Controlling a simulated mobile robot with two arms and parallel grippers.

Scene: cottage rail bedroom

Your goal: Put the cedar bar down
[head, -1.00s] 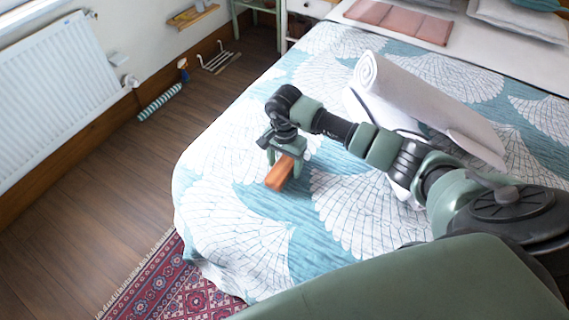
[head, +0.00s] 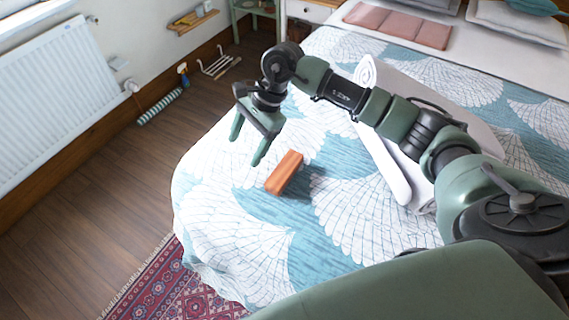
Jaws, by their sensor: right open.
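The cedar bar (head: 284,173) is an orange-brown block. It lies on the blue and white patterned bedspread (head: 235,222), near the bed's left side. My right gripper (head: 246,150) is open and empty, to the left of the bar and raised above the bed. Its two green fingers point down and are apart from the bar. My left gripper is out of the picture.
A rolled white towel or mat (head: 385,150) lies on the bed behind my right arm. A pink folded cloth (head: 398,25) and pillows are at the bed's head. A radiator (head: 48,95) stands along the left wall. Bedspread in front of the bar is clear.

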